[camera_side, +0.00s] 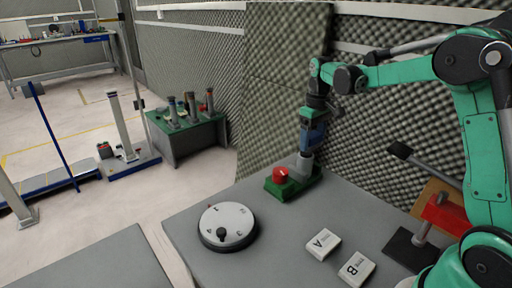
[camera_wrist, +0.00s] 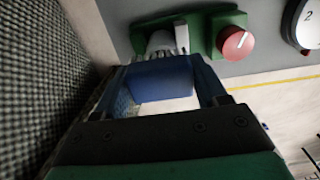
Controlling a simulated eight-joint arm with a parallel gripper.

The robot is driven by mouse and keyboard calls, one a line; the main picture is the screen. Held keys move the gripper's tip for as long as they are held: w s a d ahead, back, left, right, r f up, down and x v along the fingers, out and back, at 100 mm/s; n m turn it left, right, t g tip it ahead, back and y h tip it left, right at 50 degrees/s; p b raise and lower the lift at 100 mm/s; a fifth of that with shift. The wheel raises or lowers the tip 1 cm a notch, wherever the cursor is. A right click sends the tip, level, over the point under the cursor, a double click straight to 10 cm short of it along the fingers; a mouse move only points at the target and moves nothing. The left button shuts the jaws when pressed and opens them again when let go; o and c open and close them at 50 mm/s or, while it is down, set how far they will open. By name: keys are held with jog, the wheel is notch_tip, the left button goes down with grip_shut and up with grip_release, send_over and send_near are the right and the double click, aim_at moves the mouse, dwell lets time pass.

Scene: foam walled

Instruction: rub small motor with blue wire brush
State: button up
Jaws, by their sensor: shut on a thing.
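My gripper (camera_side: 314,122) is shut on the blue brush (camera_side: 312,136) and holds it upright above the green base (camera_side: 311,187). In the wrist view my gripper (camera_wrist: 166,75) has the brush's blue body (camera_wrist: 160,70) between its fingers. The small motor looks to be the grey cylinder (camera_side: 304,166) on the green base, beside a red knob (camera_side: 280,174). The brush's lower end is right over the grey cylinder; I cannot tell whether they touch. In the wrist view the grey cylinder (camera_wrist: 160,43) is partly hidden behind the brush.
A round white dial (camera_side: 228,224) sits left on the grey table (camera_side: 285,235). Two white blocks, A (camera_side: 322,243) and B (camera_side: 356,268), lie at the front. A red object (camera_side: 442,213) stands at the right. Foam walls (camera_side: 285,90) rise close behind my gripper.

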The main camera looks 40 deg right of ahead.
jog(key=shift+r, duration=3.1)
